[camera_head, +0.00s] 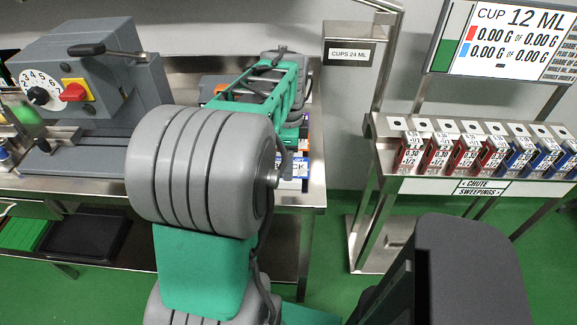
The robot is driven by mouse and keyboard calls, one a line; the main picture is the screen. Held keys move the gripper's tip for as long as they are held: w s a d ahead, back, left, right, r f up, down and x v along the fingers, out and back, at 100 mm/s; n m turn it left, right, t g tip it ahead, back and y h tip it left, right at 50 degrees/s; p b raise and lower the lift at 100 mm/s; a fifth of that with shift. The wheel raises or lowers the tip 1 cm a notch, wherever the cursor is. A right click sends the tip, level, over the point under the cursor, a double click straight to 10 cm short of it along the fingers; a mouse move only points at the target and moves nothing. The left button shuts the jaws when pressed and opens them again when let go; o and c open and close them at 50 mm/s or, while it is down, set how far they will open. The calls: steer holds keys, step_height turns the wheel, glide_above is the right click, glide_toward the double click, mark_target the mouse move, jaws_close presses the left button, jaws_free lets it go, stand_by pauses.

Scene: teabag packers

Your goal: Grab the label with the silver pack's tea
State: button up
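My grey and green arm reaches from the front over the steel workbench (310,190). Its far end is at the back of the bench, and I cannot make out my gripper's fingers. A white and blue label (293,168) shows partly from behind my arm at the bench's right side. Only the end of its lettering, seemingly "CK", is readable. I cannot tell which pack it belongs to. No silver pack can be made out, and the bench behind my arm is hidden.
A grey machine (85,80) with a dial and red knob stands on the bench's left. On the right, a steel rack (385,150) holds several red and blue packets below a screen (505,38). A "CUPS 24 ML" tray (347,35) hangs between. Green floor separates bench and rack.

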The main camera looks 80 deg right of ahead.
steer(key=c, duration=0.7)
